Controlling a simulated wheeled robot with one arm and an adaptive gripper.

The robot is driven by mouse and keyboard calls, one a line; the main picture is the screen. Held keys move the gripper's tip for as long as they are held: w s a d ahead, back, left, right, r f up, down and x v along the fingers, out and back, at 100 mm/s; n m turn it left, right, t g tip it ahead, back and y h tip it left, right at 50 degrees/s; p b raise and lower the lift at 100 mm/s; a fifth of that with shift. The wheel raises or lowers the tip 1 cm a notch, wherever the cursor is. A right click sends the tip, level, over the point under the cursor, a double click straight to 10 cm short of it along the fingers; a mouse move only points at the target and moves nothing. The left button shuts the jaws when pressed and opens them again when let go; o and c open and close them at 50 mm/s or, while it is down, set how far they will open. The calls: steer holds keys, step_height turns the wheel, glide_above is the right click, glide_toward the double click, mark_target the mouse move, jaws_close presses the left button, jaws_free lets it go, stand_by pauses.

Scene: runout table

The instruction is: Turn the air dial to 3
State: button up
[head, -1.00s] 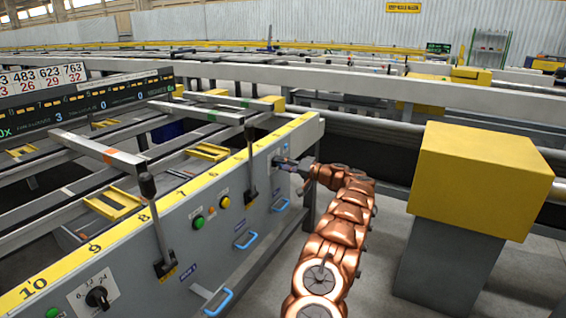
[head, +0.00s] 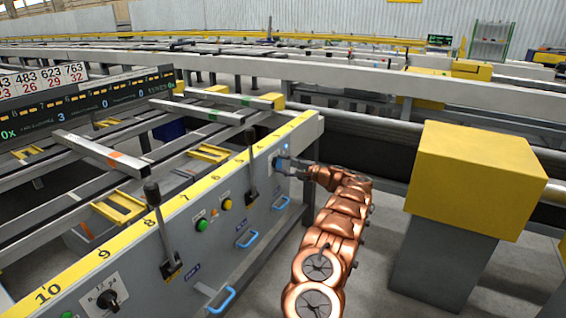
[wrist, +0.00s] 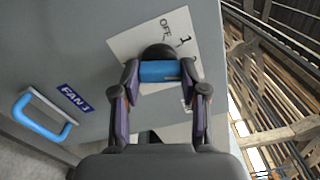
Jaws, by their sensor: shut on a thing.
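The air dial (wrist: 160,71) shows in the wrist view as a blue bar grip with a round black part behind it, on a white plate (wrist: 126,45) marked OFF, 1 and a partly hidden further number. My gripper (wrist: 160,80) is shut on the blue grip, one finger at each end. Which mark the dial points to is hard to tell. In the head view, my gripper (head: 293,166) is at the far end of the grey panel (head: 225,215), and the dial is small and mostly hidden there.
A blue handle (wrist: 42,116) under a FAN 1 label is left of the dial in the wrist view. Levers (head: 160,230), green and yellow buttons (head: 202,225) and another black dial (head: 107,300) are along the panel. A yellow-topped grey block (head: 475,180) stands right of my arm.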

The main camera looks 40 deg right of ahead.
steer(key=shift+m+p, duration=1.55)
steer(key=shift+m, duration=2.25)
steer(key=shift+f, duration=0.1)
steer(key=o, duration=1.1)
steer(key=shift+o, duration=0.2)
steer(key=v, duration=1.2)
